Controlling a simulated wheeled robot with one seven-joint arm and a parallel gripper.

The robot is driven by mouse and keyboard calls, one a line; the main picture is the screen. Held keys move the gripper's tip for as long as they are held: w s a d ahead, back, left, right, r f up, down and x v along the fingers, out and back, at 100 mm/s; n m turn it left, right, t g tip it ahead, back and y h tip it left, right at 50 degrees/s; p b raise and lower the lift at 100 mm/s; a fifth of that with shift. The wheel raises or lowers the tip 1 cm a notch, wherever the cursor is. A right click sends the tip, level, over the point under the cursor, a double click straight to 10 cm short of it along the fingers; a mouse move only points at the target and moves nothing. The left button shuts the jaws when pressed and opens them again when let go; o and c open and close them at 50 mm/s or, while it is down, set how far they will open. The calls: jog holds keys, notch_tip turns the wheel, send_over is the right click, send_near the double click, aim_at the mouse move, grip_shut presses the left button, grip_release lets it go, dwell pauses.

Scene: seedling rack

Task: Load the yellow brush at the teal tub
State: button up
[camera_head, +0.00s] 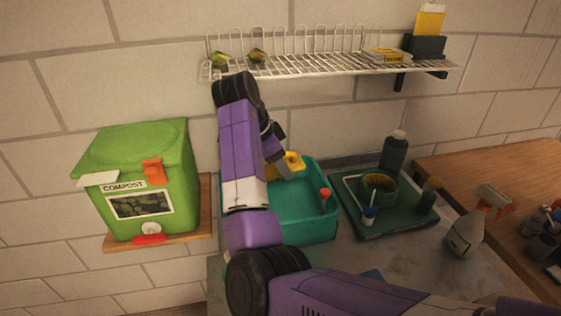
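The teal tub (318,236) stands on the grey counter at the middle of the view, partly hidden behind my arm. A yellow object (292,160), possibly the yellow brush, shows at the tub's back left, right by the end of my arm. My gripper (279,158) is small and mostly hidden by my purple arm; it reaches down at the tub's back left, against or just in front of the yellow object. I cannot tell whether its fingers are closed on it. A red-tipped object (325,194) stands at the tub's right side.
A dark green tray (395,228) with a pot (378,188) and a dark bottle (394,152) is right of the tub. A spray bottle (466,233) stands further right. A wire rack (320,66) hangs above. A green compost bin (143,180) is at the left.

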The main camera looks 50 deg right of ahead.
aim_at(288, 160)
notch_tip(288, 160, down, 9)
jog(key=b, duration=0.4)
jog(key=shift+f+b, duration=0.15)
jog(key=shift+b, duration=0.2)
dwell(0.6)
jog(key=shift+r+p, duration=4)
jog(key=shift+r, duration=0.95)
jog(key=shift+r+p, duration=1.65)
jog(key=shift+r, duration=0.4)
jog(key=shift+f, duration=0.1)
